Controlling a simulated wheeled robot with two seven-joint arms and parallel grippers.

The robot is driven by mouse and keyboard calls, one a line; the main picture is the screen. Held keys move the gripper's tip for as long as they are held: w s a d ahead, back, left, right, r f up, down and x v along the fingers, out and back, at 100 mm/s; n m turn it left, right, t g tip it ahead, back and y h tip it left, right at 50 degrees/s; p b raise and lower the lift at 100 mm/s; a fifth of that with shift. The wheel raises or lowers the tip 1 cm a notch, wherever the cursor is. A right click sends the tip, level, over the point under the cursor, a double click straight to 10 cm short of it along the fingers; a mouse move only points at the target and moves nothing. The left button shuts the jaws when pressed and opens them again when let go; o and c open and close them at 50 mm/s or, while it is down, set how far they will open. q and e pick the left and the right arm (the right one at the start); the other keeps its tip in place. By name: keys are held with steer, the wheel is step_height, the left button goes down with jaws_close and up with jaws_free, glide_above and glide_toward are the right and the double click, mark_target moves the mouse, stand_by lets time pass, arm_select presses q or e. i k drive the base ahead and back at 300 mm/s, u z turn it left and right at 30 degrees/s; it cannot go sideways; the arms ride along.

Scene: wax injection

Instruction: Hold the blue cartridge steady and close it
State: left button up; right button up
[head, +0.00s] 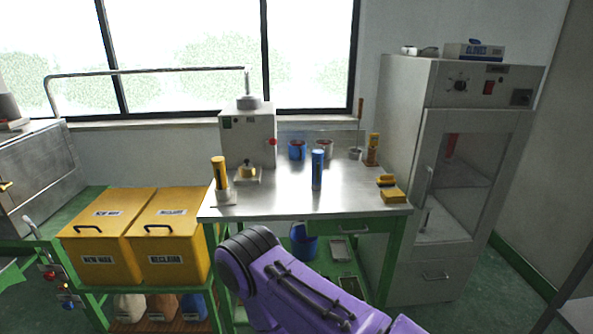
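The blue cartridge (318,172) stands upright near the middle of the metal-topped table (280,200). Its top end is too small to tell whether it is open or closed, and no separate cap for it can be made out. Neither gripper touches it. A purple arm link of mine crosses the bottom of the head view, in front of and below the table edge. Both of my grippers are out of view.
Yellow blocks (393,196) lie right. A tall cabinet (400,100) borders the table's right.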

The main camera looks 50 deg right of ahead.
mark_target(317, 172)
steer(key=z, duration=0.4)
steer(key=i, duration=0.8)
steer(key=z, duration=1.3)
steer(key=i, duration=0.45)
steer(key=z, duration=0.45)
